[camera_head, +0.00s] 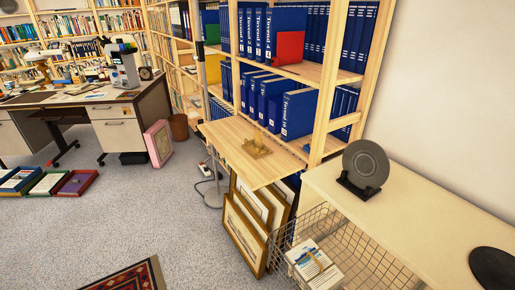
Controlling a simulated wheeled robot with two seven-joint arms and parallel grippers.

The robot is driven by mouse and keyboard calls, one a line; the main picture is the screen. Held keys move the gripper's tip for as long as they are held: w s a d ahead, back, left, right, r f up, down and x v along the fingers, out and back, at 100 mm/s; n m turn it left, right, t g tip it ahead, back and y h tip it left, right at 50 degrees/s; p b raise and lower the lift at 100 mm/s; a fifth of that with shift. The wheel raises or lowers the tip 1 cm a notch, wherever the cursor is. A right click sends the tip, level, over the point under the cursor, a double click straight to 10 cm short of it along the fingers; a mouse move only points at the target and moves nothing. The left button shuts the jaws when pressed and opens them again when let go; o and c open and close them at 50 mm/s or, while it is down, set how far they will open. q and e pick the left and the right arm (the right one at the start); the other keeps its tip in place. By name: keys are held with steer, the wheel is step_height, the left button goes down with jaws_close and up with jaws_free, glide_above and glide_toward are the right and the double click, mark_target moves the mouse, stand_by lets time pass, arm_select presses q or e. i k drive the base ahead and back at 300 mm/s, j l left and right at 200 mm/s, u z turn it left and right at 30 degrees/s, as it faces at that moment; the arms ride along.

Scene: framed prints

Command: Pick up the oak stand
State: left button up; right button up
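A small light-brown wooden stand (256,148), which looks like the oak stand, sits on a pale wooden shelf board (222,135) that juts out from the bookcase. It shows small and its exact shape is hard to make out. A dark stand (357,188) holding a round grey plate (367,162) upright is on the pale cabinet top at the right. Neither of my grippers is in view.
Framed prints (243,237) lean below the board, beside a wire basket (335,245) holding papers (315,264). A black disc (494,268) lies on the cabinet top (425,215). Blue binders (297,113) fill the bookcase behind. Carpet (130,220) at left is mostly clear, with a rug (130,280) in front.

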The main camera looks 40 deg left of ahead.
mark_target(255, 147)
steer(key=i+j+z, duration=0.1)
steer(key=j, duration=0.4)
steer(key=i+j+z, duration=0.1)
steer(key=j, duration=0.4)
steer(key=i+j+z, duration=0.1)
steer(key=j, duration=0.45)
steer(key=i+j+z, duration=0.1)
steer(key=j, duration=0.4)
